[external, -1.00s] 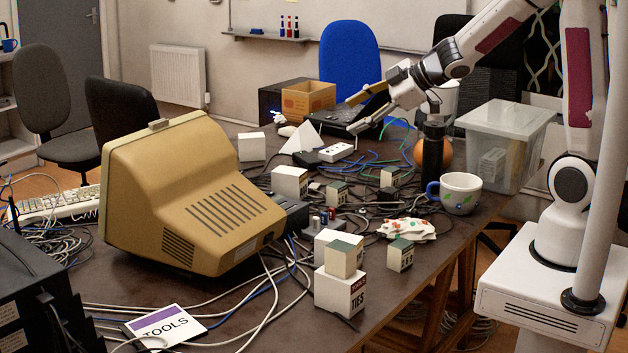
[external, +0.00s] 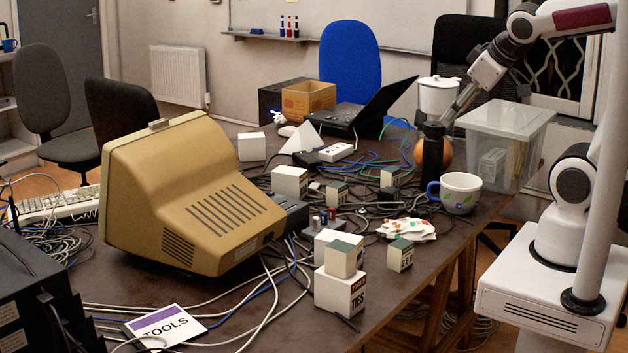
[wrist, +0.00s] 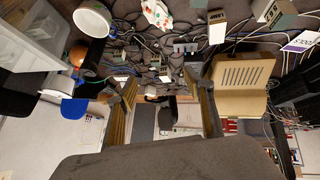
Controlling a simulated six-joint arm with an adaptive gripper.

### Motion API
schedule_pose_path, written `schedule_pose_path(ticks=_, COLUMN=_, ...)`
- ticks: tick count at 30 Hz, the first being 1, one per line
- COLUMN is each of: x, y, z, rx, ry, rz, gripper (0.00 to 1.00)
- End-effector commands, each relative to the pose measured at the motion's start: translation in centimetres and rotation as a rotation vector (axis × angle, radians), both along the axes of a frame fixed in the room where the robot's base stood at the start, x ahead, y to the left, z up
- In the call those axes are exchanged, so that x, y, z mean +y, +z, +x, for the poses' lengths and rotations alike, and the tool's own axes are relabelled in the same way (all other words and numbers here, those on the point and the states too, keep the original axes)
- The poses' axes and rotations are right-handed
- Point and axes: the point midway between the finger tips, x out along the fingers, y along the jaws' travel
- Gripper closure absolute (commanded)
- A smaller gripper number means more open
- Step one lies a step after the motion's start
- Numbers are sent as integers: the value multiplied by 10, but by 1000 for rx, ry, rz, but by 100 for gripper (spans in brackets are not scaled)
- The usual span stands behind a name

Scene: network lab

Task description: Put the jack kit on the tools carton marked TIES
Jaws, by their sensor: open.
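The tools carton marked TIES (external: 340,292) is a white box near the front table edge in the external view. A smaller green-topped box (external: 344,260) appears to rest on it. A plain white box (external: 325,241) shows just behind; its base is hidden. Other small green-topped boxes stand to the right (external: 400,255) and farther back (external: 336,194). Their lettering is too small to read, so I cannot tell which is the jack kit. My gripper (external: 446,118) is by the black cylinder at the table's right side, far from the TIES carton. In the wrist view it is open and empty (wrist: 162,88).
A black cylinder (external: 433,155), mug (external: 460,193) and clear bin (external: 505,140) stand at right. A beige monitor (external: 190,195) fills the left. Cables cover the middle. A laptop (external: 370,108) is at the back, and crumpled papers (external: 407,229) lie near the front.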

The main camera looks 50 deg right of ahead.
Motion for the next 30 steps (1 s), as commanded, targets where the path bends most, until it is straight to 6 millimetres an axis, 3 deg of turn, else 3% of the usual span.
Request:
schedule_pose_path(ticks=6, x=28, y=-10, z=-55, rx=85, ry=-24, rz=131, gripper=48)
schedule_pose_path(ticks=12, x=44, y=-15, z=-79, rx=129, ry=-24, rz=193, gripper=48)
schedule_pose_path(ticks=30, x=45, y=-16, z=-81, rx=134, ry=-23, rz=199, gripper=48)
